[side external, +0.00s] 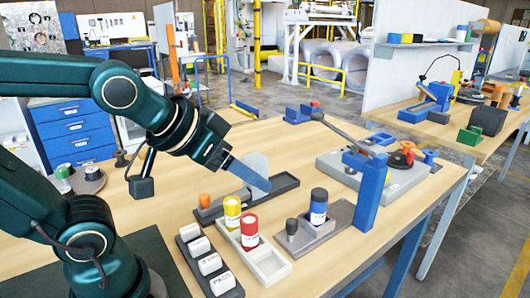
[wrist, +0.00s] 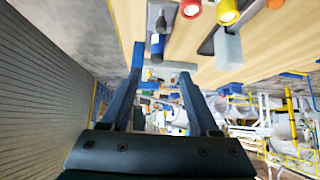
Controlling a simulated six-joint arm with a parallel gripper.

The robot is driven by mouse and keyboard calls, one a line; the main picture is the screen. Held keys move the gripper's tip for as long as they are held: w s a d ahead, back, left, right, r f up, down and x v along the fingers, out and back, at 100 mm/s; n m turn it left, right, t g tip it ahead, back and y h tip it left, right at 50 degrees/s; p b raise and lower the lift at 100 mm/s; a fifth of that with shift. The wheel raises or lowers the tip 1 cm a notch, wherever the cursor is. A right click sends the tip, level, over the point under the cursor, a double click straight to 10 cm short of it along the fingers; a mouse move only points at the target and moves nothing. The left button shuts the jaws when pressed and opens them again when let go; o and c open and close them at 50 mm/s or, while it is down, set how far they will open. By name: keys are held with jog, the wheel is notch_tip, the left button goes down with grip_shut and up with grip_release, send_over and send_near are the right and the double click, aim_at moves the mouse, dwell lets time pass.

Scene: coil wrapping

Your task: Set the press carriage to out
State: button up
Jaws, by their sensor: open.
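The press has a blue upright post (side external: 367,190) with a long grey lever (side external: 342,130) at its top. At its foot lies a grey plate (side external: 338,218) with a black knob (side external: 292,227) and a blue block, which looks like the carriage; I cannot tell its setting for sure. The can (wrist: 157,48) and black knob (wrist: 161,20) also show in the wrist view. My gripper (side external: 262,184) is open and empty, to the left of the plate and apart from it. It also shows in the wrist view (wrist: 162,65).
A yellow can (side external: 232,212) and a red can (side external: 250,231) stand in a pale tray (side external: 270,267). A dark rail (side external: 285,184) with an orange knob (side external: 204,200) lies under my gripper. Labelled white blocks (side external: 210,263) stand front left. A grey machine base (side external: 400,185) is at right.

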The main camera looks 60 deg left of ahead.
jog(key=s+d+f+g, duration=0.1)
jog(key=s+f+g, duration=0.25)
jog(key=s, duration=0.35)
jog(key=w+r+m+t+h, duration=0.2)
jog(key=w+r+m+t, duration=0.15)
jog(key=w+r, duration=0.9)
jog(key=w+a+r+t, duration=0.1)
jog(key=w+a, duration=0.1)
jog(key=w, duration=0.5)
jog(key=w+a+r+t, duration=0.1)
jog(key=w+a+r, duration=0.1)
jog(key=w, duration=0.5)
jog(key=shift+w+a+r+n+y, duration=0.2)
jog(key=shift+w+a+n+y, duration=0.15)
jog(key=shift+n, duration=0.1)
